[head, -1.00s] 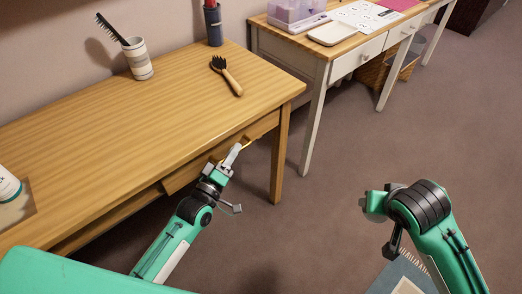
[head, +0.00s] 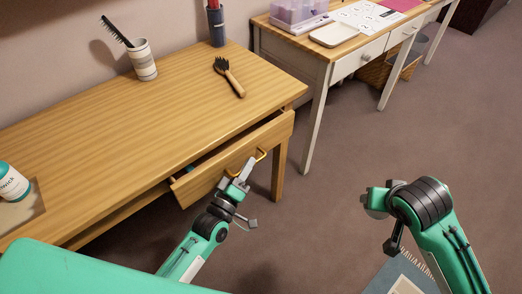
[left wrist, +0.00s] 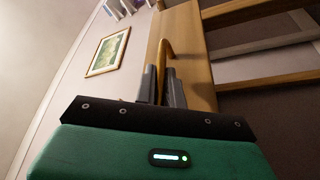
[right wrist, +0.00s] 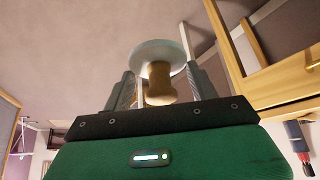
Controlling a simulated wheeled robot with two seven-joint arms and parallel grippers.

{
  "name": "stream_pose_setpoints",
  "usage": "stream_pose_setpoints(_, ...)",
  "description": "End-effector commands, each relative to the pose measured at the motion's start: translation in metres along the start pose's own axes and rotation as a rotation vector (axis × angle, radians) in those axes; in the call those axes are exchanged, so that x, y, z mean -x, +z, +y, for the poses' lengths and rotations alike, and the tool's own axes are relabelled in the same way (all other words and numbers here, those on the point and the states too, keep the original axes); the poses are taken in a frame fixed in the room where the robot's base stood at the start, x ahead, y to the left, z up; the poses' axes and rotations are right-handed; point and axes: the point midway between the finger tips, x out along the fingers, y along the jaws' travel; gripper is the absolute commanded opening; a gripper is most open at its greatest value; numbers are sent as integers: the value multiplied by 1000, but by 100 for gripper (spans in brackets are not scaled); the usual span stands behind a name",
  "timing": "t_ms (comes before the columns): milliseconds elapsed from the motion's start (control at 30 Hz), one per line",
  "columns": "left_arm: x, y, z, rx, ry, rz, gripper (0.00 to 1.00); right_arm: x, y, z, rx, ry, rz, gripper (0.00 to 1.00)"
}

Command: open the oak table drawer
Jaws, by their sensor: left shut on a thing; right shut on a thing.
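The oak table (head: 120,130) stands at the left in the head view. Its drawer (head: 212,178) is partly pulled out at the right end, with a narrow dark gap showing behind its front. In the head view this held thing is mostly hidden.
A wooden hairbrush (head: 228,77), a striped cup (head: 142,62) with a comb and a dark holder (head: 216,25) stand on the oak table. A bottle (head: 12,183) is at its left. A white table (head: 318,85) stands beyond. Open floor lies right of the drawer.

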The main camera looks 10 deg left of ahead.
Motion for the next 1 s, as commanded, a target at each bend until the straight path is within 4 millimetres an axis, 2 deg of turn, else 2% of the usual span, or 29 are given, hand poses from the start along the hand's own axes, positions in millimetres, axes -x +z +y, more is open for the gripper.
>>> stream_pose_setpoints(33, 4, 9, 13, 6, -1, -1, 0, 10, -6, 0, 0, 0, 0, 41)
stream_pose_setpoints(200, 19, 46, 39, 5, -1, 0, 0, 23, -13, 0, 0, 0, 0, 41)
stream_pose_setpoints(600, 54, 126, 94, 2, 1, 1, 0, 42, -24, 0, 0, 0, 0, 41)
stream_pose_setpoints(800, 66, 154, 114, 1, 3, 3, 0, 46, -26, 0, 0, 0, 0, 41)
stream_pose_setpoints(1000, 72, 169, 124, 0, 4, 4, 0, 48, -28, 0, 0, 0, 0, 41)
